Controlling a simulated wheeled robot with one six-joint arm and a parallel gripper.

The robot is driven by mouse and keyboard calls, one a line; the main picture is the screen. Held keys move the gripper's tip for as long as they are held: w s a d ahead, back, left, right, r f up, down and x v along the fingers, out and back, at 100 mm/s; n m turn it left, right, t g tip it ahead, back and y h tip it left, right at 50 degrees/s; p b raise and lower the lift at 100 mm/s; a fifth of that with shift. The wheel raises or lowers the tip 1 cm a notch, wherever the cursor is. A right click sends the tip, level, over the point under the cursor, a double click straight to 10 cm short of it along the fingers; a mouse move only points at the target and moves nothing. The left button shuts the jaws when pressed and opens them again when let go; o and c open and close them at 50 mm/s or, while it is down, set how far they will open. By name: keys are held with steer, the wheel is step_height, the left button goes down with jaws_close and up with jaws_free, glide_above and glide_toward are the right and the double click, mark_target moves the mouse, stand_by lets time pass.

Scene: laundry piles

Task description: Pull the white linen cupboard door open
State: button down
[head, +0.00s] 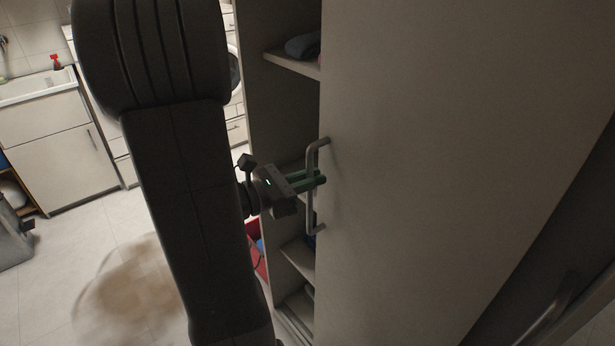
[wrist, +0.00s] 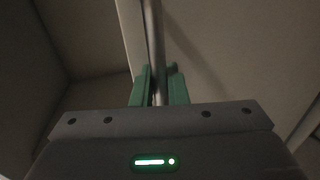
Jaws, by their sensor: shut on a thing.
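The white linen cupboard door (head: 430,150) fills the right of the head view and stands partly open, with shelves showing to the left of its edge. Its upright metal bar handle (head: 311,190) is near that edge. My gripper (head: 318,181) has its green fingers on the handle at about mid-height. In the wrist view the handle (wrist: 157,50) runs down between the two green fingers (wrist: 159,88), which are shut on it. The door (wrist: 230,50) also shows behind the handle there.
Cupboard shelves (head: 292,64) hold folded cloth (head: 303,45). A second bar handle (head: 548,318) is at the lower right. A red item (head: 254,240) stands low beside the cupboard. A sink cabinet (head: 65,150) is at the far left, with pale tiled floor (head: 95,232) in front.

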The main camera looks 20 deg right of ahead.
steer(key=c, duration=1.5)
jaws_free()
steer(key=s+a+b, duration=0.1)
steer(key=s+a, duration=0.1)
steer(key=a, duration=1.1)
steer(key=shift+a, duration=0.3)
steer(key=w+d, duration=0.2)
steer(key=d, duration=1)
steer(key=shift+d+p, duration=0.35)
steer(key=shift+p, duration=0.1)
